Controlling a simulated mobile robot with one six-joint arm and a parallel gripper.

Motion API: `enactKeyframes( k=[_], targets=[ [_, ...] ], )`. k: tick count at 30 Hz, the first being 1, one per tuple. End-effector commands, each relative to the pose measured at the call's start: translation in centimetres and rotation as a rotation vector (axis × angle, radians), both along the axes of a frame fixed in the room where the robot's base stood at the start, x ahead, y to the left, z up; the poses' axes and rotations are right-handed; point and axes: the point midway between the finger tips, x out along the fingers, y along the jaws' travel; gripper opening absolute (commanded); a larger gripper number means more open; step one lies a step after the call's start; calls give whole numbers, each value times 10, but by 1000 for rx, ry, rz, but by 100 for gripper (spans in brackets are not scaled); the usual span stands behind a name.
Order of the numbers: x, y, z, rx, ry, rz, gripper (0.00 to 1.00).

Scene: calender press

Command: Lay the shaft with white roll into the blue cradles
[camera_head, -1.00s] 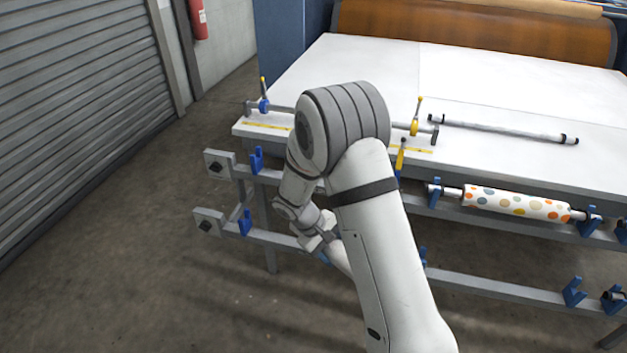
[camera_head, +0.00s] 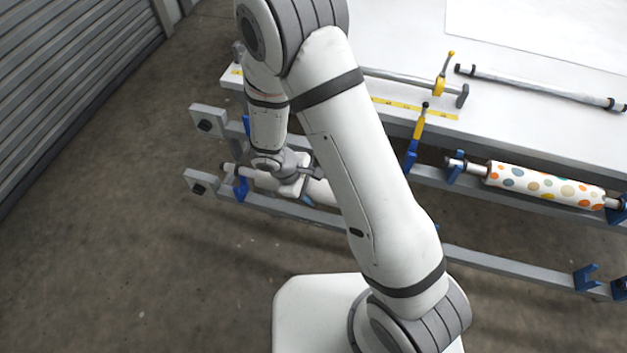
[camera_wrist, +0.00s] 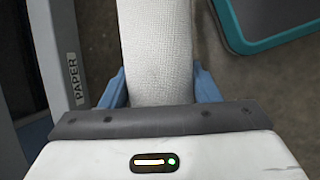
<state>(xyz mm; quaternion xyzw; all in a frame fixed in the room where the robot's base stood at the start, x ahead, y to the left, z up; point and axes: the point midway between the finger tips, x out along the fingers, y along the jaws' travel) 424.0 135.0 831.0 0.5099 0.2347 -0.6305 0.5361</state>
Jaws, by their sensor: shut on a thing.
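The white roll (camera_head: 319,191) lies roughly along the lower front rail, partly hidden behind my arm. Its shaft's left end (camera_head: 229,168) shows at the left blue cradle (camera_head: 241,188); I cannot tell whether it rests in it or hovers just above. My gripper (camera_head: 303,188) is shut around the roll from above. In the wrist view the woven white roll (camera_wrist: 157,45) runs up between the blue fingers of my gripper (camera_wrist: 158,90). The shaft's right end and the cradle there are hidden by my arm.
A dotted roll (camera_head: 545,184) lies in cradles on the upper rail. A rail marked PAPER (camera_wrist: 72,75) runs beside the roll. Another blue cradle (camera_head: 585,277) is empty at right.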

Motion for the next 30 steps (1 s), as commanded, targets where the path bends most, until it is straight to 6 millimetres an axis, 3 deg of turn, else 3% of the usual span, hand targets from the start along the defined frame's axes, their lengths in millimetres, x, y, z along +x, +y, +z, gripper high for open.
enactKeyframes(
  k=[18, 30],
  targets=[
    [2, -4, -71, 0, 0, -12, 19],
    [2, -4, -84, -1, -1, -13, 19]
  ],
)
